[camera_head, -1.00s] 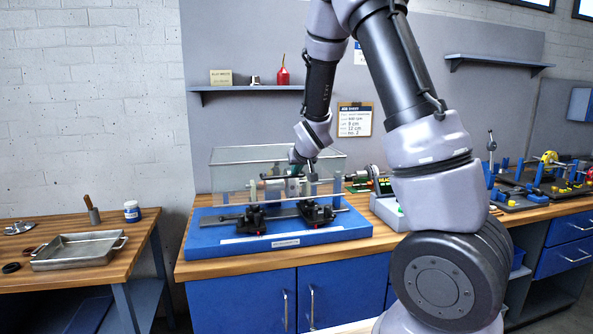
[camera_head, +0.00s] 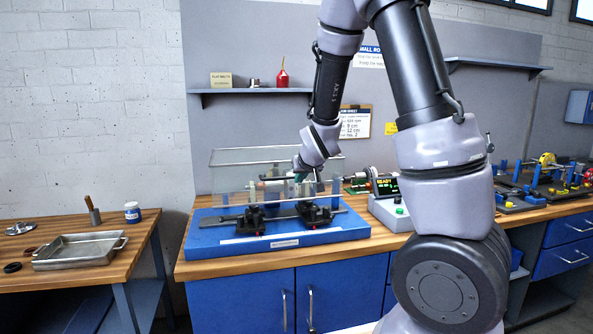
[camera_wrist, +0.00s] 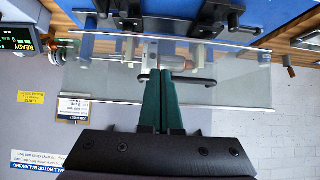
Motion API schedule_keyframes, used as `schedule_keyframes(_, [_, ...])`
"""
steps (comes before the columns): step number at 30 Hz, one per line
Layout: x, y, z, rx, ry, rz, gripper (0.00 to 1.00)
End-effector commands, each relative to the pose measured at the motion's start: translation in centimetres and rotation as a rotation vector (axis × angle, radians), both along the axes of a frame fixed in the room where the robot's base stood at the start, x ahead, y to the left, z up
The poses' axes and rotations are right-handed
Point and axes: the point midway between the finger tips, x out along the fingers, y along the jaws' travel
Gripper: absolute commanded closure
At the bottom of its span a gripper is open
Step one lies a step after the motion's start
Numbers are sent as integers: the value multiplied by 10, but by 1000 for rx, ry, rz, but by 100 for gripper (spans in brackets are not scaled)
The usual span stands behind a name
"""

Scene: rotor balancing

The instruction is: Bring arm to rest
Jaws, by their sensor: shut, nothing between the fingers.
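My gripper (camera_head: 300,177) is shut and empty, with its dark green fingers together in the wrist view (camera_wrist: 166,78). It is at the clear guard (camera_head: 232,170) of the balancing machine, beside the guard's black handle (camera_wrist: 190,82). I cannot tell whether the fingers touch the guard or handle. The guard stands over the rotor (camera_head: 272,186) and its black supports on a blue base (camera_head: 215,243). My arm reaches across the bench from the right, bent at the elbow. My wrist hides part of the guard's right end.
A control box (camera_head: 393,212) with a lit display and green button stands right of the base. A shelf (camera_head: 225,91) with small items and a clipboard (camera_head: 355,121) are on the back panel. A metal tray (camera_head: 78,250) lies on the left table. Blue fixtures fill the right bench.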

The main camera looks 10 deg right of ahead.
Motion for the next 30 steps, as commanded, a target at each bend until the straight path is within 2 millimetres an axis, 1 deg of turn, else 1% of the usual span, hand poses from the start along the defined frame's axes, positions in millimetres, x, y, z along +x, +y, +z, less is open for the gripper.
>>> schedule_keyframes(3, [-9,0,-4,1,1,-1,100])
schedule_keyframes(5, [-12,-2,-2,9,3,-6,100])
schedule_keyframes(8, [-21,-8,11,50,22,-31,100])
schedule_keyframes(11, [-38,-17,34,118,61,-71,100])
schedule_keyframes(14, [-65,-26,62,194,107,-104,100])
schedule_keyframes(17, [-96,-32,90,260,150,-127,100])
schedule_keyframes(18, [-110,-33,101,281,165,-134,100])
schedule_keyframes(20, [-131,-36,117,312,186,-143,100])
schedule_keyframes(21, [-147,-37,126,328,200,-148,100])
schedule_keyframes(23, [-170,-37,140,349,219,-155,100])
schedule_keyframes(24, [-187,-37,148,361,231,-159,100])
schedule_keyframes(26, [-210,-37,158,374,247,-166,100])
schedule_keyframes(27, [-224,-35,164,380,256,-171,100])
schedule_keyframes(30, [-255,-32,173,390,277,-181,100])
